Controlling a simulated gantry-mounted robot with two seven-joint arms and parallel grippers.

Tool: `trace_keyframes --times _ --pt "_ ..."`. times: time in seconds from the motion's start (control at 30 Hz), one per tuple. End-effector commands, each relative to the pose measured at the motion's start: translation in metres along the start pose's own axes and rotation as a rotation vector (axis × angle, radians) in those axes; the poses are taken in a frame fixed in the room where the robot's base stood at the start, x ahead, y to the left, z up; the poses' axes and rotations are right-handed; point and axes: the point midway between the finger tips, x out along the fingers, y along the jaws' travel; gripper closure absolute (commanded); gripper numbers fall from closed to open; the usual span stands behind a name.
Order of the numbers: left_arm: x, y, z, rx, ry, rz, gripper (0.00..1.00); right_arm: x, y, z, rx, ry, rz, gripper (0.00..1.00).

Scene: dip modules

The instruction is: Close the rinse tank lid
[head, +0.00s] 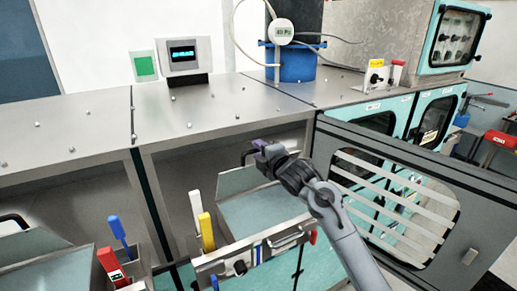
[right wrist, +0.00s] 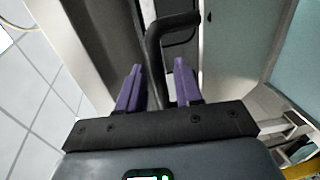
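My right gripper (head: 258,146) is at the middle of the head view, above and behind an angled pale teal panel (head: 262,212) in the open bay. I cannot tell whether this panel is the rinse tank lid. In the right wrist view the purple fingers (right wrist: 159,66) are apart, with a bent black handle (right wrist: 172,24) running up between them. A clear gap shows beside the handle, so the fingers do not appear clamped. The handle also shows just left of the gripper in the head view (head: 245,156). Its lower mount is hidden. My left gripper is out of view.
A steel counter (head: 225,107) overhangs the bay. White (head: 196,208) and yellow (head: 207,232) upright handles stand left of the panel. A front panel with a metal handle (head: 286,240) lies below. A dark windowed door (head: 400,205) stands on the right, behind my right arm.

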Motion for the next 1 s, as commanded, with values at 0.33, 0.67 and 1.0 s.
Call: trace_keyframes --times 0.33,0.67,1.0 --pt "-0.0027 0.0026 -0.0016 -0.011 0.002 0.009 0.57 0.0104 -0.0003 -0.0004 -0.001 -0.001 0.0 0.65" --pt "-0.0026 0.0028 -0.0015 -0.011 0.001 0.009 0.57 0.0104 -0.0003 -0.0001 -0.001 -0.001 0.0 0.82" --pt "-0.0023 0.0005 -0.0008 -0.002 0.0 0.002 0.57 0.0103 -0.0005 0.0002 -0.001 -0.001 -0.001 1.0"
